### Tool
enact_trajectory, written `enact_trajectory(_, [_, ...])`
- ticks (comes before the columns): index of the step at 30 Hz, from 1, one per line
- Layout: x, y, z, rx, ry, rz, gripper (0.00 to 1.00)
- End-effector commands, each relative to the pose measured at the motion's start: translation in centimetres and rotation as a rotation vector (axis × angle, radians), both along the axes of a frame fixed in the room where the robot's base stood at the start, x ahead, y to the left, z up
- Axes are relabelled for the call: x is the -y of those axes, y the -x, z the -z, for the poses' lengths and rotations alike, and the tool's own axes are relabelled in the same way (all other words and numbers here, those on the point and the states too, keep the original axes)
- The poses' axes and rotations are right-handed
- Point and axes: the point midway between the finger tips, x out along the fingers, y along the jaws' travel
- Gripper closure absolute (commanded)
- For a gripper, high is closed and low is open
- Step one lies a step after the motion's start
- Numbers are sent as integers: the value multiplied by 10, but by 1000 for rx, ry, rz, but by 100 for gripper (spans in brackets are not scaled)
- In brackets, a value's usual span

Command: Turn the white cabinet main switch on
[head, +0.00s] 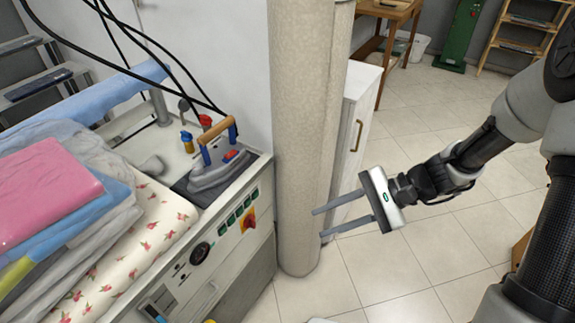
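A red and yellow rotary switch (249,219) sits on the front panel of the white ironing cabinet (215,247), near its right end. Its exact setting is too small to tell. My gripper (318,224) is open and empty, with its two fingers apart and pointing left. In the picture it lies to the right of the switch, with its fingertips over the edge of the beige column (305,130). It is apart from the switch.
Green buttons (232,219) and a black dial (200,253) share the panel. An iron (214,170) and folded cloths (50,200) lie on top. Another white cabinet (362,100) with a handle stands behind the column. Tiled floor (410,265) is clear below my gripper.

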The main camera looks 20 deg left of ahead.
Motion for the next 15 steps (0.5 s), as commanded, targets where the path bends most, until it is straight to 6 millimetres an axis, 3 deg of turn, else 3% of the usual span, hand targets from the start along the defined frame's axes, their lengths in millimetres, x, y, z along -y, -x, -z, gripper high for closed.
enact_trajectory(1, [-9,-6,43,-81,-70,60,70])
enact_trajectory(6, [-35,-33,133,-307,-295,293,70])
enact_trajectory(12, [-50,-55,222,-506,-482,553,70])
enact_trajectory(15, [-52,-61,250,-564,-536,640,70])
